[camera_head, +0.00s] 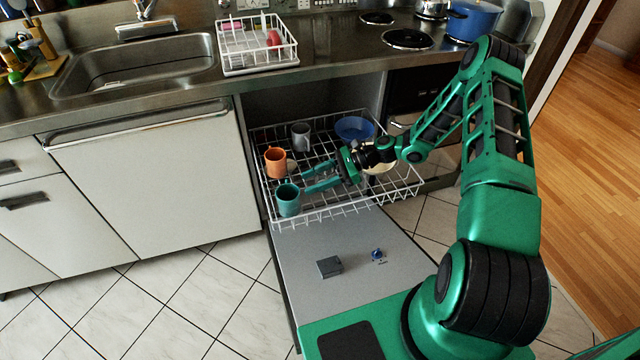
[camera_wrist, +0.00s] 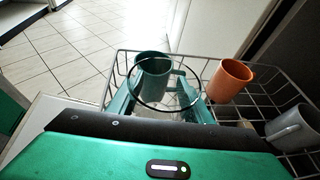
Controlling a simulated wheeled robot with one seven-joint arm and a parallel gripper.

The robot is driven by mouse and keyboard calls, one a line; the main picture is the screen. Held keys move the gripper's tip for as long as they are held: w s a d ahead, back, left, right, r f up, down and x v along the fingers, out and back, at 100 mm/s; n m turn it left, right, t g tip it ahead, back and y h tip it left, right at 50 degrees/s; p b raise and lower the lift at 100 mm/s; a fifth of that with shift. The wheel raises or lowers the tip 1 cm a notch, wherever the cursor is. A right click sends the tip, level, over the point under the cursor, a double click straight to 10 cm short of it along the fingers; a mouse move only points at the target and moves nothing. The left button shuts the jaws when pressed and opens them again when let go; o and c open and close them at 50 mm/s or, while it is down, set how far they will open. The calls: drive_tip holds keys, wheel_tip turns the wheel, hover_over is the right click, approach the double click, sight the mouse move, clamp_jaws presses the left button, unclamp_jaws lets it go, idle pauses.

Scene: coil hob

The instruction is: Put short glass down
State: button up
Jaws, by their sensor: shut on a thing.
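A short clear glass (camera_wrist: 188,102) shows in the wrist view as a dark round rim with see-through walls. My gripper (camera_wrist: 163,98) is shut on it, one teal finger on each side. In the head view my gripper (camera_head: 308,178) is over the pulled-out white dish rack (camera_head: 345,208), and the glass is too faint to make out. A teal mug (camera_head: 288,200) stands just beyond the fingertips; it also shows in the wrist view behind the glass (camera_wrist: 152,68). Whether the glass touches the rack is hidden.
The rack also holds an orange mug (camera_head: 276,162), a grey mug (camera_head: 301,136) and a blue bowl (camera_head: 355,128). The open dishwasher door (camera_head: 350,245) lies in front. Above is the counter with a sink (camera_head: 140,65), a white drying rack (camera_head: 258,45) and a blue pot (camera_head: 474,20).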

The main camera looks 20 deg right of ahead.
sight(314, 202)
drive_tip(key=shift+f, duration=3.8)
drive_tip(key=shift+f, duration=0.1)
drive_tip(key=o, duration=1.2)
drive_tip(key=shift+c, duration=0.2)
drive_tip(key=v, duration=1.2)
drive_tip(key=shift+r, duration=0.2)
